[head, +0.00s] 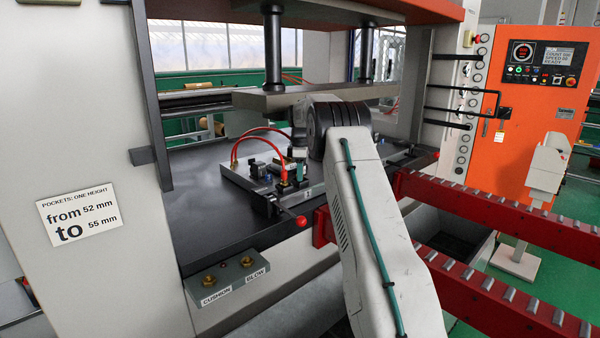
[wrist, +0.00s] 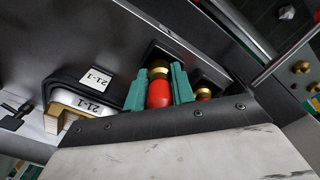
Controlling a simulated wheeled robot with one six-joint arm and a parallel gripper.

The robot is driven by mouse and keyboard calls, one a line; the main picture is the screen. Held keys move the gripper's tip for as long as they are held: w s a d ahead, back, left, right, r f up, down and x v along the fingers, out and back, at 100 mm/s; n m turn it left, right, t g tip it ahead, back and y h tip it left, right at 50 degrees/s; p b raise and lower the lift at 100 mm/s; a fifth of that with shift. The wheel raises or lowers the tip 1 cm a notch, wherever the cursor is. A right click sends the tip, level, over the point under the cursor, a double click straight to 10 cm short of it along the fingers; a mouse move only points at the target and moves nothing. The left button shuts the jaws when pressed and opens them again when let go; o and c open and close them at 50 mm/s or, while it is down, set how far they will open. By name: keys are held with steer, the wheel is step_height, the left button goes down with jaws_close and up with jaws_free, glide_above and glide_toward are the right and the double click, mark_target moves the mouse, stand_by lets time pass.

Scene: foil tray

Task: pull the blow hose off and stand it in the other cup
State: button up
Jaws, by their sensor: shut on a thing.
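In the wrist view my gripper (wrist: 159,78) has its two teal fingers closed on a red hose end (wrist: 160,95) with a brass collar. In the head view a red hose (head: 262,130) arches over the tooling on the press bed. My arm hides most of my gripper there. A grey block (head: 230,283) at the bed's front has two brass cups, the cushion cup (head: 209,281) and the blow cup (head: 248,263). I cannot tell whether the held end is still seated.
The upper platen (head: 300,97) hangs over the tooling. A red ball knob (head: 301,221) sticks out at the bed's front edge. Red roller rails (head: 475,270) lie to the right. The dark bed (head: 190,215) is bare at left.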

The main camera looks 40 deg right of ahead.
steer(key=shift+s+f, duration=0.15)
steer(key=shift+f, duration=0.55)
steer(key=o, duration=1.1)
steer(key=shift+f, duration=0.1)
steer(key=shift+a, duration=0.1)
steer(key=shift+c, duration=0.2)
steer(key=r, duration=0.9)
steer(key=shift+w+d+r, duration=0.2)
steer(key=shift+a, duration=0.15)
